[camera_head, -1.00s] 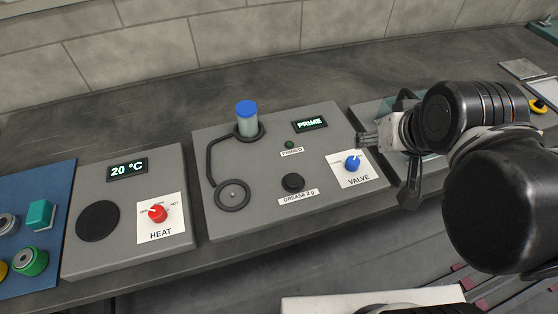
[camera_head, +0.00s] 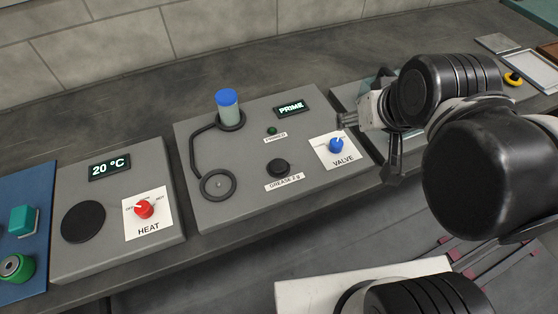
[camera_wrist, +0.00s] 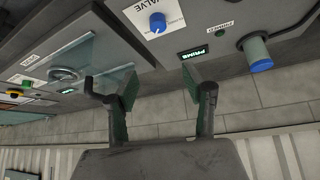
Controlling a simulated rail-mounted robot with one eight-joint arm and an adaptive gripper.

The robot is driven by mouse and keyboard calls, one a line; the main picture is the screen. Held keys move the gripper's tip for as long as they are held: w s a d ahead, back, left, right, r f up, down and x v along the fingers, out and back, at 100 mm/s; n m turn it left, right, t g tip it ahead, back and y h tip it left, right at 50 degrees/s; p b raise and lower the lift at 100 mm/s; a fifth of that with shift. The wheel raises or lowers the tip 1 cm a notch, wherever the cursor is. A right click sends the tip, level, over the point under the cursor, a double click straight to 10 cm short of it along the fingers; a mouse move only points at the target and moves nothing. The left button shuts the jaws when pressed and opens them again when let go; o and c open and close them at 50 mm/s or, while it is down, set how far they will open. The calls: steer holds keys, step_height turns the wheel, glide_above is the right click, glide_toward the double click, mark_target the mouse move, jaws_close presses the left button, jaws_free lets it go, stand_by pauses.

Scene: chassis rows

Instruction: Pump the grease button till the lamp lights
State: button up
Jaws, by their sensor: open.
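The black round grease button (camera_head: 278,167) stands on a grey panel (camera_head: 225,207), above the label "GREASE 2 g". Above it, the small lamp (camera_head: 271,131) labelled "PRIMED" looks dark green, with no bright glow. It also shows in the wrist view (camera_wrist: 220,32). A display (camera_head: 291,107) reads "PRIME". A blue valve knob (camera_head: 336,146) sits right of the button. My gripper (camera_head: 347,120) is near the panel's upper right corner, apart from the button. In the wrist view, its fingers (camera_wrist: 158,84) are spread with nothing between them. The button is not seen there.
A blue-capped reservoir (camera_head: 229,108) stands on the panel, with a dark hose to a ring (camera_head: 217,185). A heat panel (camera_head: 75,265) with a red knob (camera_head: 144,209) lies left. Another station (camera_wrist: 65,72) lies beside the grease panel, partly behind my arm.

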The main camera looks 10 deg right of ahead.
steer(key=shift+c, duration=0.3)
steer(key=shift+a+r, duration=0.1)
steer(key=shift+a, duration=0.1)
steer(key=c, duration=0.6)
steer(key=shift+w+a+r+g+p, duration=0.1)
steer(key=shift+w+a+g+p, duration=0.1)
steer(key=shift+a+g+p, duration=0.15)
steer(key=shift+c, duration=1.3)
steer(key=a+g+p, duration=0.1)
steer(key=a, duration=0.1)
steer(key=w+a+n+g+p, duration=0.1)
steer(key=a, duration=0.1)
steer(key=w+a+r+g+p, duration=0.1)
steer(key=a, duration=0.1)
steer(key=shift+a+n+y, duration=0.35)
steer(key=shift+n+y, duration=0.05)
jaws_close()
steer(key=a+n+g+p, duration=0.1)
steer(key=a+g+p, duration=0.2)
steer(key=a, duration=0.4)
steer(key=shift+a+f+h, duration=0.2)
steer(key=shift+f+h, duration=0.1)
steer(key=shift+h, duration=0.1)
steer(key=shift+w+g, duration=0.1)
steer(key=shift+g, duration=0.15)
